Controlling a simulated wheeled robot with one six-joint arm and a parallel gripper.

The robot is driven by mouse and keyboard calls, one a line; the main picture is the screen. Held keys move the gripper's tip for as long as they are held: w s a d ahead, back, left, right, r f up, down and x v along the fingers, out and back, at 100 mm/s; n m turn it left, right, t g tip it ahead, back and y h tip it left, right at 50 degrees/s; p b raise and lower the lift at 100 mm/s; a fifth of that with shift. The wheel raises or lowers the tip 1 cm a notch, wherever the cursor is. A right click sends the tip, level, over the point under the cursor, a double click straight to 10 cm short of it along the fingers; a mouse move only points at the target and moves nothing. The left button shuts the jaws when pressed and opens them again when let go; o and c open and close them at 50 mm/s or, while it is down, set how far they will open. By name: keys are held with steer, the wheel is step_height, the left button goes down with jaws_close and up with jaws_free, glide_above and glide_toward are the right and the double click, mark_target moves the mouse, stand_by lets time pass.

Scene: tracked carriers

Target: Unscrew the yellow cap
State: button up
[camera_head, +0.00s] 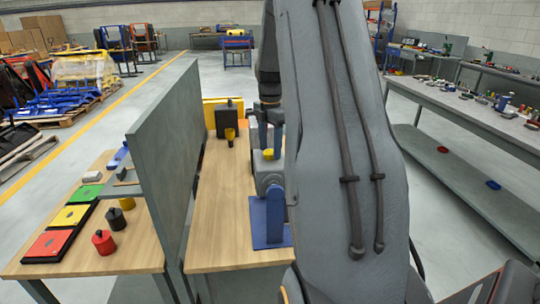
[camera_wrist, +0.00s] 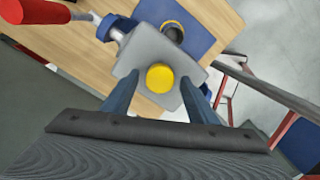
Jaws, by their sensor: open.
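A round yellow cap (camera_head: 268,154) sits on top of a grey block-like holder (camera_head: 269,176) on the wooden bench. In the wrist view the yellow cap (camera_wrist: 160,78) is centred over the pale grey body (camera_wrist: 147,47). My gripper (camera_wrist: 160,84) is open, with one blue finger on each side of the cap and a visible gap to it. In the head view my gripper (camera_head: 270,134) hangs just above the cap, partly hidden by my arm. Whether the fingertips reach down to the cap's level is unclear.
A black container with a second yellow cap (camera_head: 229,134) stands further back. A blue stand (camera_head: 265,237) is in front of the holder. A tall grey panel (camera_head: 165,165) borders the bench on the left; beyond it are coloured trays (camera_head: 70,216) and a red jar (camera_head: 103,243).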

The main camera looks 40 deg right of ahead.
steer(key=m, duration=2.3)
steer(key=shift+m, duration=0.4)
steer(key=c, duration=0.9)
steer(key=n, duration=0.4)
steer(key=shift+n, duration=0.4)
steer(key=n, duration=0.5)
